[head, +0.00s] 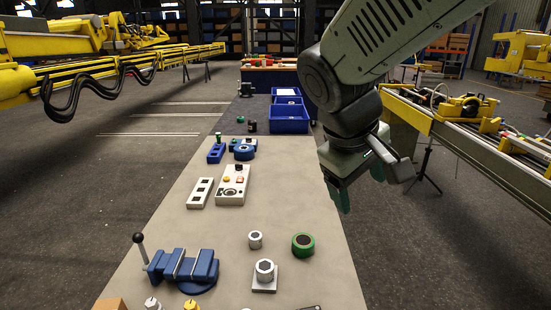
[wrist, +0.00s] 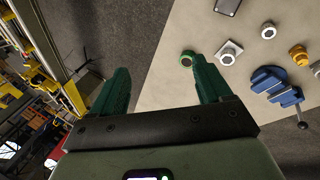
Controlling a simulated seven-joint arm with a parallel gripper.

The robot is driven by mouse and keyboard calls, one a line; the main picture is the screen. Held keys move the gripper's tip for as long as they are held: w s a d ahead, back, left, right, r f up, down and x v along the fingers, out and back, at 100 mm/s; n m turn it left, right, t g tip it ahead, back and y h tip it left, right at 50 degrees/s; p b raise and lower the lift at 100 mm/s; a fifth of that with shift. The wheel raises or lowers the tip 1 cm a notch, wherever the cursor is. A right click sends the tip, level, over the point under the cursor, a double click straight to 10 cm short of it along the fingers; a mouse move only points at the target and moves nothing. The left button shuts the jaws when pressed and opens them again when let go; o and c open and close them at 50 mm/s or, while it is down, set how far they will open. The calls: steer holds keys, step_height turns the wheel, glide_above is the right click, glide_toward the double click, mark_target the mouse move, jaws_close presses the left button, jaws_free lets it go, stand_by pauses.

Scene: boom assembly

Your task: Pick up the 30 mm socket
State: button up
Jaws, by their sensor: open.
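My gripper (head: 340,198) is open and empty, hanging past the right edge of the workbench in the head view. Its two green fingers stand wide apart in the wrist view (wrist: 163,66). A silver socket-like piece (head: 255,239) stands on the bench, left of a green ring-shaped piece (head: 303,244). Another silver piece (head: 265,268) sits on a square light plate; it also shows in the wrist view (wrist: 229,51), near the right finger. The green ring (wrist: 187,58) appears between the fingertips but well beyond them. No size marking is readable, so I cannot tell which is the 30 mm socket.
A blue vise (head: 185,266) with an upright lever stands at the bench's left. Silver (head: 152,303) and gold (head: 191,304) fittings sit at the near edge. A button box (head: 233,186) and blue bins (head: 289,117) lie farther back. The bench's middle right is clear.

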steer(key=w+a+f+n+h, duration=0.3)
steer(key=w+f+n, duration=0.3)
steer(key=w, duration=0.4)
steer(key=n+t+y, duration=0.1)
steer(key=n+t, duration=0.8)
steer(key=n, duration=1)
glide_toward(254, 236)
steer(key=shift+w+d+f, duration=0.1)
steer(key=shift+w+d, duration=0.5)
steer(key=shift+d, duration=0.05)
steer(key=shift+w+a+f, duration=0.1)
steer(key=shift+a+f, duration=0.05)
steer(key=shift+f, duration=0.25)
steer(key=x, duration=0.5)
steer(key=shift+w+f, duration=0.1)
steer(key=shift+f, duration=0.05)
steer(key=shift+y, duration=0.3)
steer(key=shift+x, duration=2.65)
steer(key=shift+r, duration=0.25)
steer(key=c, duration=1.2)
steer(key=shift+o, duration=0.2)
